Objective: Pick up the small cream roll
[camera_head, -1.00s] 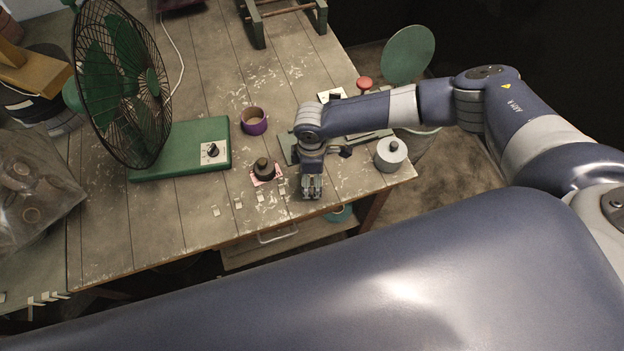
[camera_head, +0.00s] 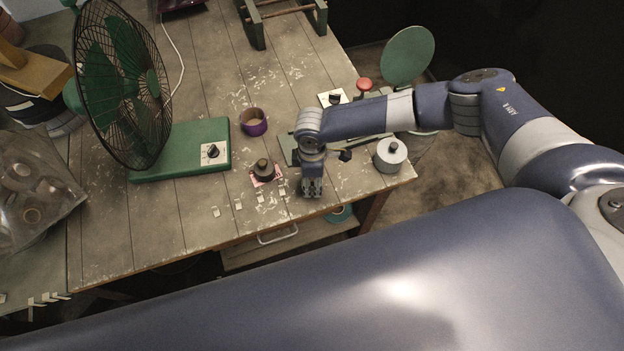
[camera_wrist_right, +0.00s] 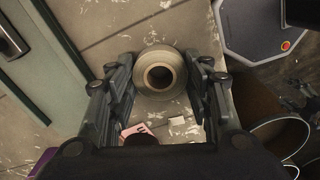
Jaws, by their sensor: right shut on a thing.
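The small cream roll (camera_wrist_right: 159,56) shows in the right wrist view as a pale ring with a dark round hole. It lies between the two dark fingers of my right gripper (camera_wrist_right: 162,80), which is shut on it. In the head view my right gripper (camera_head: 312,192) points down near the table's front edge and hides the roll. I cannot tell whether the roll is clear of the wood. My left gripper is not in view.
A dark roll on a pink pad (camera_head: 257,181) stands just left of my gripper. A purple-sided roll (camera_head: 256,129), a green fan base (camera_head: 178,150) and a grey cylinder (camera_head: 391,157) stand around. White chips lie along the worn table (camera_head: 150,230).

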